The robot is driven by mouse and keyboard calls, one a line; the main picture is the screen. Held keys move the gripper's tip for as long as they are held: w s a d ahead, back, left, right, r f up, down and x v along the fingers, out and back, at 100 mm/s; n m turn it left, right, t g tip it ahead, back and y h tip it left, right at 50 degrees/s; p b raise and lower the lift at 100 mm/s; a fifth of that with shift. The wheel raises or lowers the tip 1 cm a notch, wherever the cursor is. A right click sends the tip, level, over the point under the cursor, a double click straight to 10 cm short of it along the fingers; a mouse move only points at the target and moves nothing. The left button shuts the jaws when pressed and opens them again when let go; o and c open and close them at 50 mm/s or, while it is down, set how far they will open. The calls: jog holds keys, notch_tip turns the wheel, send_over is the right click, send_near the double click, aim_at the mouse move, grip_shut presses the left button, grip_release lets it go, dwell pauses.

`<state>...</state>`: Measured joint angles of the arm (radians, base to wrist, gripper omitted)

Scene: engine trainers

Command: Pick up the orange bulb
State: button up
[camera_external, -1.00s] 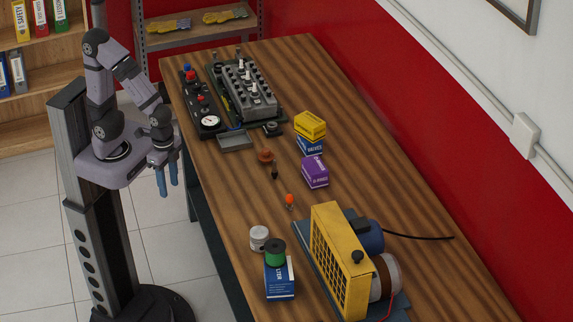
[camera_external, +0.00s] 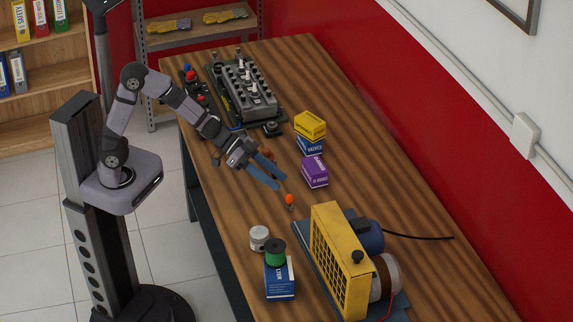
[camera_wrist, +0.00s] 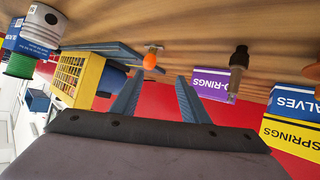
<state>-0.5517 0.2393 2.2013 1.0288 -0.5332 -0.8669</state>
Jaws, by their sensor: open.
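The orange bulb (camera_external: 289,199) stands on the wooden table between the purple box and the yellow-fronted machine. In the wrist view the orange bulb (camera_wrist: 150,61) shows just beyond and between my fingertips, with a pale base against the table. My gripper (camera_external: 281,181) is open and empty, its blue fingers reaching over the table toward the bulb. In the wrist view my gripper (camera_wrist: 157,80) has its two blue fingers spread apart. The bulb is apart from both fingers.
A purple box (camera_external: 315,172), a yellow box (camera_external: 310,125) on a blue one, and a yellow-fronted machine (camera_external: 340,262) stand nearby. A white can (camera_external: 259,238) and a green spool (camera_external: 275,252) on a blue box stand in front. A dark-tipped part (camera_wrist: 239,60) is near the purple box.

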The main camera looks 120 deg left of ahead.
aim_at(290, 197)
jog(key=shift+w+a+f+t+h+b, duration=0.1)
jog(key=shift+w+f+t+h+b, duration=0.1)
jog(key=shift+f+h+b, duration=0.25)
jog(key=shift+w+a+f+t+h+b, duration=0.1)
jog(key=shift+f+t+h+b, duration=0.15)
jog(key=shift+h, duration=0.4)
jog(key=shift+s+d+r+m+h+b, duration=0.1)
jog(key=shift+s+d+m+h+b, duration=0.25)
jog(key=shift+h, duration=0.45)
jog(key=shift+x, duration=3.75)
jog(key=shift+c, duration=0.2)
grip_shut()
